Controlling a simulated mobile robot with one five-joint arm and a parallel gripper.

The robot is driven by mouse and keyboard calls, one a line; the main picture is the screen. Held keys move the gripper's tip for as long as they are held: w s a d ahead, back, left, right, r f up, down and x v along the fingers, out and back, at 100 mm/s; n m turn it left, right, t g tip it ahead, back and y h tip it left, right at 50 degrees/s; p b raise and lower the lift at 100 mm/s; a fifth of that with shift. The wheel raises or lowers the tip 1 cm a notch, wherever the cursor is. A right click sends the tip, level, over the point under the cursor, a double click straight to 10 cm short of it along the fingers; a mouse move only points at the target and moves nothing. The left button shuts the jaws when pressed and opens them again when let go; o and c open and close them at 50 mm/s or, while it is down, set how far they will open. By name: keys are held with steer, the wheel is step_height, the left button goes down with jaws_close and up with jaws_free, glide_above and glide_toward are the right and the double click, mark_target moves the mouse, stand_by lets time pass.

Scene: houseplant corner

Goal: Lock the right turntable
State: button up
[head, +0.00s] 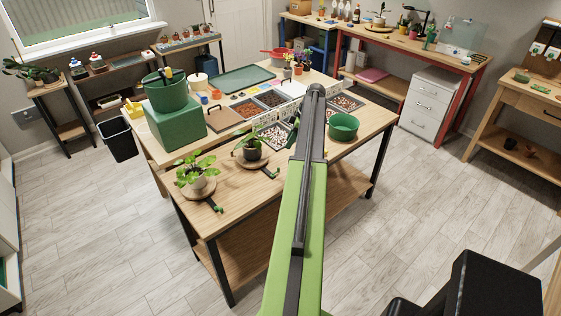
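Two round wooden turntables stand on the near part of the wooden bench, each with a potted plant. The right turntable (240,160) carries a leafy plant in a dark pot (252,149). A small dark and green lever (270,173) lies at its right front side; I cannot tell whether it is locked. The left turntable (187,191) carries a bright green plant in a pale pot (198,182), with a similar lever (215,206) in front. My green arm reaches up the middle, right of both turntables. My gripper is not visible; the arm's far end hides what lies behind it.
A green box (175,127) with a green pot on top stands at the bench's left. Trays of soil and pebbles (272,134) lie behind the right plant. A green bowl (343,127) stands right of my arm. The bench front (245,197) is mostly clear.

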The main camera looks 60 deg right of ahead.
steer(key=b+x, duration=0.5)
steer(key=d+b+x, duration=0.1)
steer(key=b+x, duration=0.5)
steer(key=s+b+x, duration=0.1)
steer(key=b+x, duration=0.4)
steer(key=shift+w+d+f, duration=0.1)
steer(key=shift+d+f, duration=0.05)
steer(key=shift+f, duration=0.45)
steer(key=shift+r, duration=0.15)
jaws_close()
